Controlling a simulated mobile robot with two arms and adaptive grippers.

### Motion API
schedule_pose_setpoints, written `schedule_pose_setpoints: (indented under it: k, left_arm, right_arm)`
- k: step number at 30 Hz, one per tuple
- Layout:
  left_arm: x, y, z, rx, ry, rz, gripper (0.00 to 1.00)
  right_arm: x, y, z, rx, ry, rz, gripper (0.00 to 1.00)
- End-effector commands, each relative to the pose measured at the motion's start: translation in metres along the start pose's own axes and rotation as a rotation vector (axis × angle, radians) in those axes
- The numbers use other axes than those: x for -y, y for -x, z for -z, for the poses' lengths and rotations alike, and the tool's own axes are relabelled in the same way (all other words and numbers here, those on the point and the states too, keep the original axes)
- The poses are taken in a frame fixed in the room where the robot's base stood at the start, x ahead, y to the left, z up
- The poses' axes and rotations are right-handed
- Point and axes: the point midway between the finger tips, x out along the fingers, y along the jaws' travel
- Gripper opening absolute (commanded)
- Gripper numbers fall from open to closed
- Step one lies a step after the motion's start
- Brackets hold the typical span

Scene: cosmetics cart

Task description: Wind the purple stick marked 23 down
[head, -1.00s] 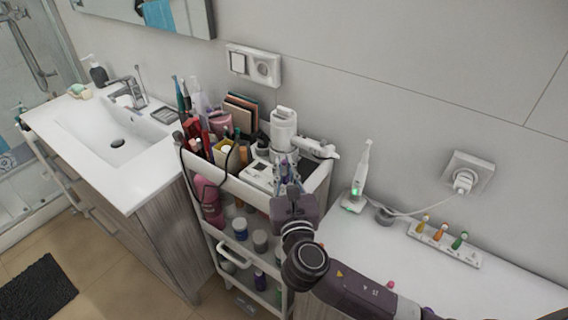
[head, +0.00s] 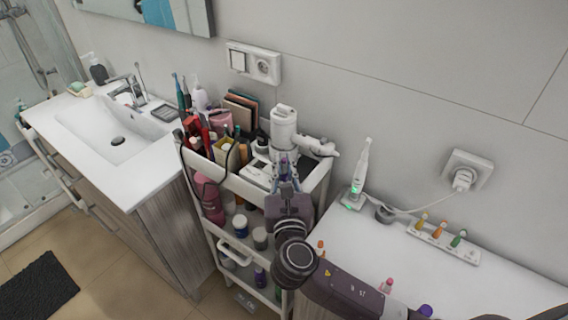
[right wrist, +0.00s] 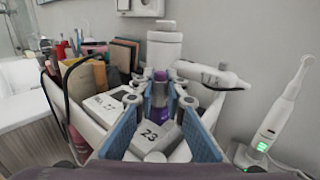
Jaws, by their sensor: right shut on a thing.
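The purple stick (right wrist: 160,92) stands upright at the top of the cart, in front of a white cylinder-shaped device. My right gripper (right wrist: 160,104) is shut on it, with one finger on each side. A white block marked 23 (right wrist: 150,134) is just in front of the stick, between the blue finger pads. A second white block marked 27 (right wrist: 104,103) is to its left. In the head view my right gripper (head: 284,168) is over the right part of the cart's top tray, and its fingers mostly hide the stick. My left gripper is not in view.
The white cart (head: 255,194) is crowded with cosmetics at left. The white device (head: 284,128) and a hair tool (head: 318,147) are close behind the gripper. At right, a counter holds a toothbrush (head: 361,170) and a rack of coloured sticks (head: 443,242).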

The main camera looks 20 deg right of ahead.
Motion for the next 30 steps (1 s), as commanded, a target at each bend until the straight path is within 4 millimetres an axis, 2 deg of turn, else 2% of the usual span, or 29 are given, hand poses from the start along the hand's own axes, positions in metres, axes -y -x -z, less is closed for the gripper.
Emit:
schedule_pose_setpoints:
  k: [20,21,25,30]
  left_arm:
    - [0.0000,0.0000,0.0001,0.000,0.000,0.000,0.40]
    - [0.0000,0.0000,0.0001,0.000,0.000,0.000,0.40]
    - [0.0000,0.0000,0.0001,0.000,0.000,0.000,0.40]
    - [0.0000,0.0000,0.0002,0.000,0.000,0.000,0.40]
  right_arm:
    - [0.0003,-0.0001,0.0006,-0.001,0.001,0.000,0.00]
    - [0.0003,0.0000,0.0006,-0.001,0.001,0.000,0.15]
    - [0.0003,0.0000,0.0005,-0.001,0.001,0.000,0.30]
    - [0.0002,0.0000,0.0003,0.000,0.001,0.000,0.30]
